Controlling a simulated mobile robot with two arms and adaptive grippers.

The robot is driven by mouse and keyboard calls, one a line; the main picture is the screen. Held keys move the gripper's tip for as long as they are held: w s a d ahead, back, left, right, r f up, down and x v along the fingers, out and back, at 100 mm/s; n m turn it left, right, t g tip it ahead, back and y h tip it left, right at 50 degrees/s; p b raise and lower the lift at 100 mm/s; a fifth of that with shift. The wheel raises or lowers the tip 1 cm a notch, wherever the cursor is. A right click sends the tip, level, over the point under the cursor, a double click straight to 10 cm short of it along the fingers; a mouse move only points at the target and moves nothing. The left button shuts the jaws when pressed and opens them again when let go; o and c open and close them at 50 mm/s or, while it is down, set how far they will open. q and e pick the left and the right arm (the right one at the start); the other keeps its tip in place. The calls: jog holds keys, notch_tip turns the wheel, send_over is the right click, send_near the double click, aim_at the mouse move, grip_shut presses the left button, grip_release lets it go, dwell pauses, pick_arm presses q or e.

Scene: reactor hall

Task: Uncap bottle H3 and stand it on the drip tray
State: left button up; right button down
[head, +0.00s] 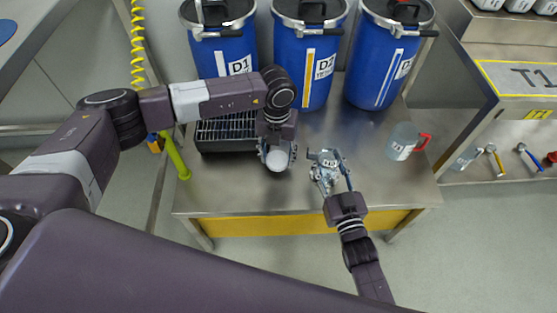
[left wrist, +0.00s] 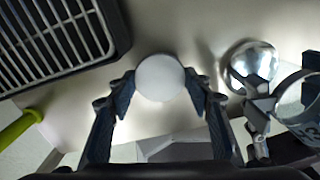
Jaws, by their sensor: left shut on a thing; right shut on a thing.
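My left gripper (head: 277,158) is shut on a round white cap (head: 277,162), just right of the drip tray. The cap also shows between the fingertips in the left wrist view (left wrist: 160,78); anything under it is hidden. My right gripper (head: 327,168) is shut on a small labelled bottle (left wrist: 298,108), seen at the right edge of the left wrist view. Its label seems to end in 3, and the fingers partly hide it. The two grippers are apart. The black slatted drip tray (head: 226,131) lies at the left of the steel bench, and its grating is empty where visible.
A clear jug with a red handle (head: 403,142) stands at the right. The bench front is clear.

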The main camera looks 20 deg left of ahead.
aim_at(277, 159)
pick_arm(q)
jog(key=shift+f, duration=1.25)
jog(key=shift+f, duration=0.15)
jog(key=o, duration=1.3)
notch_tip(277, 159, up, 12)
jog(key=shift+r, duration=0.2)
jog(key=shift+r, duration=0.15)
pick_arm(e)
jog(key=shift+r, duration=0.2)
